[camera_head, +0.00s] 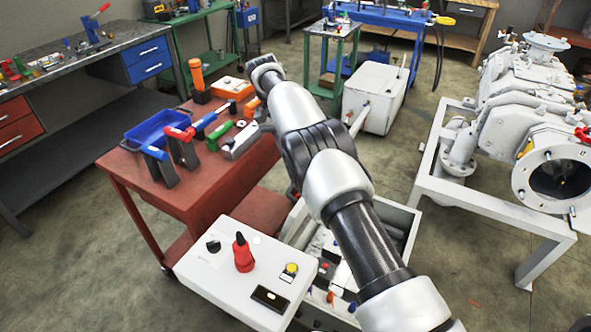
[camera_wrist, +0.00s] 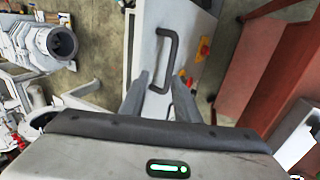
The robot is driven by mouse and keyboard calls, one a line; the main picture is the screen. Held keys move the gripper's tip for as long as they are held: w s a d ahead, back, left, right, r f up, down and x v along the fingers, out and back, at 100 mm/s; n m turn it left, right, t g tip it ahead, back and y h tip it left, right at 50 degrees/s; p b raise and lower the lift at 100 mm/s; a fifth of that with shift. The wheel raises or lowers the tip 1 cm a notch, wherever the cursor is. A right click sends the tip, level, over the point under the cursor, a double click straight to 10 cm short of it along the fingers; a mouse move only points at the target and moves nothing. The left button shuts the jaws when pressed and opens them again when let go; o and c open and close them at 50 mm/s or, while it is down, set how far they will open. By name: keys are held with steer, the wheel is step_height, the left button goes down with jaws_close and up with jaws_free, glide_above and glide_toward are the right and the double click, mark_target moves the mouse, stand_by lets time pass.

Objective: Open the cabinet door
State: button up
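A pale grey cabinet door (camera_wrist: 192,18) fills the upper middle of the wrist view. It carries a dark grey D-shaped handle (camera_wrist: 172,60). My gripper (camera_wrist: 160,95) is open, its two fingers on either side of the handle's lower end in the picture. I cannot tell whether they touch the handle or how far in front of it they are. In the head view the handle is hidden, and my arm covers the area where my fingers are. An open-topped grey box with parts inside (camera_head: 408,222) lies partly behind my arm there. Whether it belongs to this door is unclear.
A red cart (camera_head: 215,190) with tools and a blue bin (camera_head: 158,127) stands close on the left. A white control panel (camera_head: 215,285) with knobs is in front. A large white machine (camera_head: 535,95) on a frame stands right. Some floor (camera_head: 455,230) is clear between.

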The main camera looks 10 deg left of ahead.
steer(key=shift+r, duration=1.45)
steer(key=s+d+r+t+y+p, duration=0.1)
steer(key=s+d+r+p, duration=0.1)
steer(key=d+r, duration=0.5)
steer(key=s+d+r+n+y+p, duration=0.15)
steer(key=d+r, duration=0.25)
steer(key=r, duration=0.7)
steer(key=s+d+r+t+y+p, duration=0.1)
steer(key=s+d+r+p, duration=0.15)
steer(key=d+r, duration=0.45)
steer(key=s+d+r+t+p, duration=0.1)
steer(key=s+d+r, duration=0.25)
steer(key=s, duration=0.35)
steer(key=s+d+r+t+p, duration=0.1)
steer(key=s+d+r, duration=0.1)
steer(key=s+r, duration=0.4)
steer(key=s+d+f+n+t+p, duration=0.1)
steer(key=s+f, duration=0.1)
steer(key=s, duration=0.5)
steer(key=s+d+f+n+t+p, duration=0.1)
steer(key=s+d+f, duration=0.1)
steer(key=s, duration=0.5)
steer(key=shift+s+d+f+t, duration=0.2)
steer(key=shift+d+f+t, duration=0.15)
steer(key=shift+f, duration=0.4)
